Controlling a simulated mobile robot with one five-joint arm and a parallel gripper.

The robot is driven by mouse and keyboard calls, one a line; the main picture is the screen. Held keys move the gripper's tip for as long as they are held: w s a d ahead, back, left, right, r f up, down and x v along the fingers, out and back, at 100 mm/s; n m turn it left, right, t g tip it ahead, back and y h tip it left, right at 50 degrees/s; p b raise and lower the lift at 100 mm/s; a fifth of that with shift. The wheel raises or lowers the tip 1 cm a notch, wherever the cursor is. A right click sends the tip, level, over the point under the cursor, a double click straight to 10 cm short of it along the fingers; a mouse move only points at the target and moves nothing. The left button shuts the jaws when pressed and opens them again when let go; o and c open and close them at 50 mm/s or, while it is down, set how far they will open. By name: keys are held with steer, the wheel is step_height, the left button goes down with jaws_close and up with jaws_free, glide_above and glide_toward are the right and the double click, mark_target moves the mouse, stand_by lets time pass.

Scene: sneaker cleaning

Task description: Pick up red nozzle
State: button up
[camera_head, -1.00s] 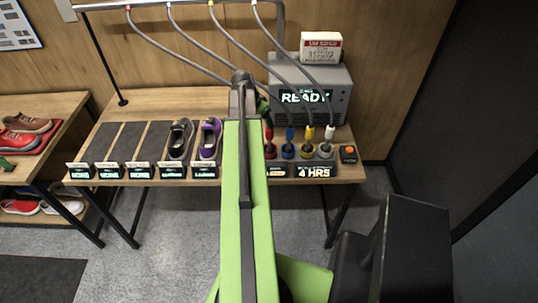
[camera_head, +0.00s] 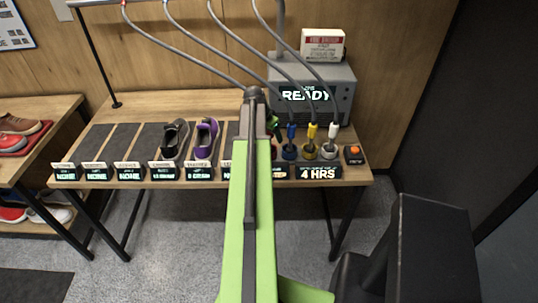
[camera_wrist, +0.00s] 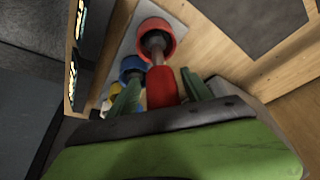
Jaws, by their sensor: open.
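The red nozzle (camera_wrist: 161,88) stands in the wrist view with its red body between the two green fingers of my gripper (camera_wrist: 161,80). My gripper is open, with a finger on each side and visible gaps to the nozzle. The nozzle's narrow grey tip points to a round red holder (camera_wrist: 157,40).
Blue (camera_head: 291,133), yellow (camera_head: 312,132) and white (camera_head: 333,131) nozzles stand in a row to the right. Behind them is a grey machine (camera_head: 343,95) reading READY. A black sneaker (camera_head: 174,138) and a purple sneaker (camera_head: 206,138) stand left on the table. Hoses hang overhead.

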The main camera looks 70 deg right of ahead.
jaws_close()
stand_by(0.3)
stand_by(1.1)
